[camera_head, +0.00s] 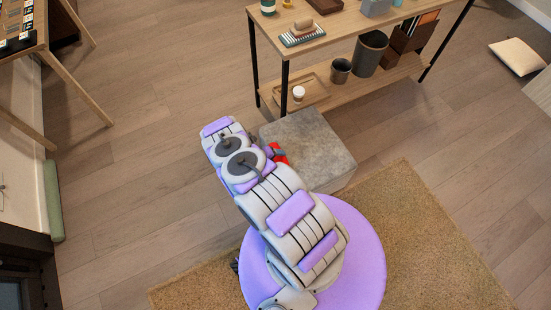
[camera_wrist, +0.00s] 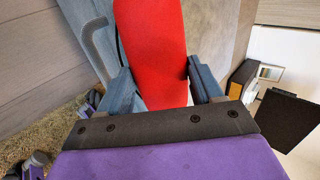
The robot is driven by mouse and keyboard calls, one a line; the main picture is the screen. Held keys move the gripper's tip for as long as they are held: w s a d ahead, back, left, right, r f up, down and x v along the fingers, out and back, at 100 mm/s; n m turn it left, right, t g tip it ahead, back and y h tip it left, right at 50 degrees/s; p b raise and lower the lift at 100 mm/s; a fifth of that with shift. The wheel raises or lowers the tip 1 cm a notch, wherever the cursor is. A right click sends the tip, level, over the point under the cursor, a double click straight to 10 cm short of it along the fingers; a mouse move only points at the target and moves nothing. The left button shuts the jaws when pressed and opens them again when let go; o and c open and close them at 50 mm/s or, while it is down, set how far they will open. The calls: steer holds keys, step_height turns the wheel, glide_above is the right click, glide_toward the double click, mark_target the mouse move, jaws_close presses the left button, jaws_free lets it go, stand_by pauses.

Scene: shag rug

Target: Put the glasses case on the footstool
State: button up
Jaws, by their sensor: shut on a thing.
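The red glasses case (camera_wrist: 152,45) is between the two blue-grey fingers of my gripper (camera_wrist: 163,82), which is shut on it. The case extends away from the fingers in the wrist view. In the head view only a small red part of the case (camera_head: 280,156) shows beside my arm; the rest is hidden. The footstool (camera_head: 318,145) is a grey block with a bare visible top. My gripper (camera_head: 273,151) and the case overlap the footstool's left side in the head view. I cannot tell their height above it or whether they touch it.
A wooden shelf table (camera_head: 345,28) with dark legs stands behind the footstool, holding books, cups and bins. A tan shag rug (camera_head: 425,235) lies at the front right. A wooden table (camera_head: 40,45) stands at the far left. The wood floor (camera_head: 150,150) between is clear.

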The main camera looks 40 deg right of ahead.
steer(key=o, duration=1.1)
steer(key=shift+r, duration=0.1)
